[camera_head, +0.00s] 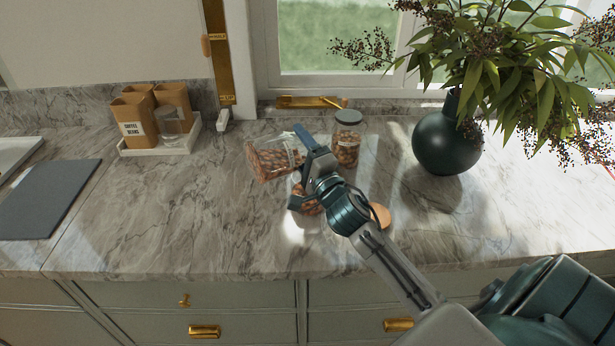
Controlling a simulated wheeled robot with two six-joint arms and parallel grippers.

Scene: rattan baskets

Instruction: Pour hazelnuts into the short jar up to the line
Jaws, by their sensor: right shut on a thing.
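A clear container of hazelnuts (268,160), seemingly a bag, is tilted on its side above the counter, its right end at my right gripper (299,168). The gripper is shut on this container. Just below the gripper is a small glass jar holding nuts (308,207), apparently the short jar. It is largely hidden by my gripper, so I cannot make out its line or fill level. A taller jar of nuts with a dark lid (347,146) stands upright behind. My left gripper is out of view.
A round wooden lid (381,214) lies right of the short jar. A dark round vase (446,143) with foliage stands at the right. A white tray (152,150) with brown containers and a glass is at the back left. The counter's left-centre (170,215) is clear.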

